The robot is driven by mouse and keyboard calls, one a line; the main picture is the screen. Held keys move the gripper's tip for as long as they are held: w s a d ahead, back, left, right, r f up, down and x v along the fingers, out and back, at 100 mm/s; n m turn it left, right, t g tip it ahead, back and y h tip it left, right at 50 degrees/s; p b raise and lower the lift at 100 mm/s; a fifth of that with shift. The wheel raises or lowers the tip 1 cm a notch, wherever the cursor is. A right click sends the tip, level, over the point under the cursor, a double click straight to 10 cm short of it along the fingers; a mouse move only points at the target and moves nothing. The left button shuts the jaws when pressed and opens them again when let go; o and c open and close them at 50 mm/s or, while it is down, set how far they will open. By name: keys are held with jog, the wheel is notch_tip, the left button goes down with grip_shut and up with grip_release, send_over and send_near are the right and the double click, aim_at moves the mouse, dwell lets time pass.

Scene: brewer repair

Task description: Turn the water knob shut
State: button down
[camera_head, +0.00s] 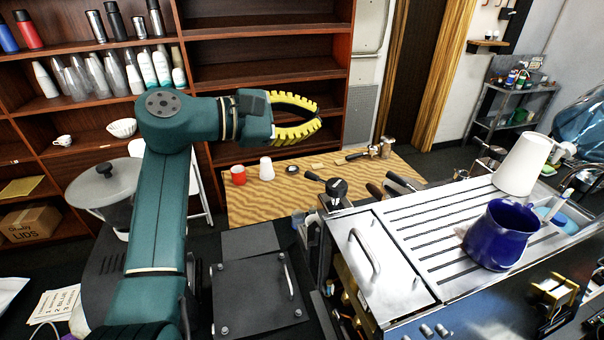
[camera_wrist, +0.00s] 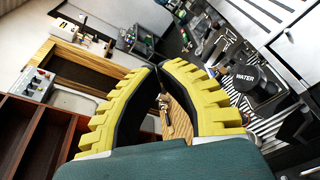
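The water knob is black and round, with the word WATER on its face in the wrist view (camera_wrist: 244,78). In the head view a black knob (camera_head: 336,187), which looks like the same one, stands at the back left corner of the steel brewer (camera_head: 392,270). My gripper (camera_head: 318,117) has yellow ribbed fingers and is up in the air, behind and above the knob, apart from it. In the wrist view the tips of my gripper (camera_wrist: 158,67) meet, with a gap only nearer the palm. Nothing is held between them.
A blue pitcher (camera_head: 500,235) and a white cup-shaped container (camera_head: 522,165) stand on the brewer top. Shelves (camera_head: 265,72) rise behind.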

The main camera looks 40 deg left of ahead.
jog(key=s+f+n+t+y+b, duration=0.2)
jog(key=s+f+n+y, duration=0.6)
jog(key=s+f+n, duration=0.55)
jog(key=w+a+b, duration=0.1)
jog(key=w, duration=1.1)
jog(key=shift+w+a+f+n, duration=0.15)
jog(key=shift+w+f+n, duration=0.15)
jog(key=shift+f+n, duration=0.05)
jog(key=shift+r, duration=0.1)
jog(key=shift+w+a+m+h+p, duration=0.1)
jog(key=shift+w+m+h+p, duration=0.1)
jog(key=shift+m+h+p, duration=0.35)
